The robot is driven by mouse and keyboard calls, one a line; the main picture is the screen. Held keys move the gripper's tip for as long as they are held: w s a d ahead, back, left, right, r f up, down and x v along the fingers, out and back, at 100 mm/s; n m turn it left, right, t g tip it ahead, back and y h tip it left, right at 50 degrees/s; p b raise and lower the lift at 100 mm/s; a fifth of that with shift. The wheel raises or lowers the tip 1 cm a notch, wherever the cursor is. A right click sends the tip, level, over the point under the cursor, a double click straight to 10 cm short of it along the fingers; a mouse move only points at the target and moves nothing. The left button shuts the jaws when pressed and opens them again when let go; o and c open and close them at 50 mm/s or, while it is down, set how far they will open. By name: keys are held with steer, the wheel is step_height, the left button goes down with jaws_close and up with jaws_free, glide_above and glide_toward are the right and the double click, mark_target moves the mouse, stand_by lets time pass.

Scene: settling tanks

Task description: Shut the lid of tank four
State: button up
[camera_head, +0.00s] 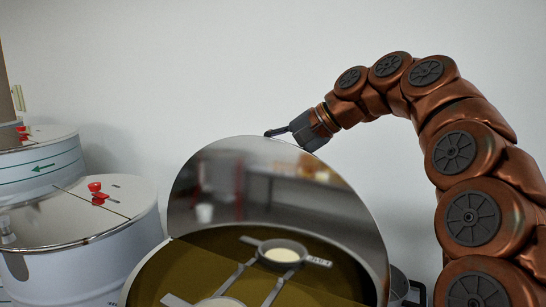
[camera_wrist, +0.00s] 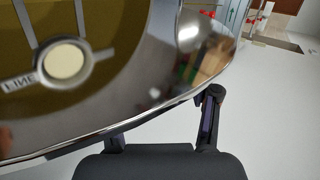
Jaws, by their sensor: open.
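The open tank (camera_head: 160,282) stands at the front centre in the head view; no number is legible on it. Its round, mirror-like lid (camera_head: 215,190) is raised and tilted up on its half of the top. Inside, a grey frame with a pale round disc (camera_head: 282,255) shows over an olive interior. My gripper (camera_head: 279,133) is open at the lid's upper edge, partly behind it. In the wrist view, my gripper (camera_wrist: 165,115) has its fingers at the shiny lid rim (camera_wrist: 125,122). One fingertip is hidden by the rim; contact is not clear.
Two white tanks with shut lids and red knobs stand at left, one nearer (camera_head: 80,255) and one farther (camera_head: 40,165). A plain wall (camera_head: 200,70) is behind. A dark grey container (camera_head: 400,290) shows partly at right of the open tank.

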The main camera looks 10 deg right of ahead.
steer(key=shift+c, duration=0.4)
jaws_close()
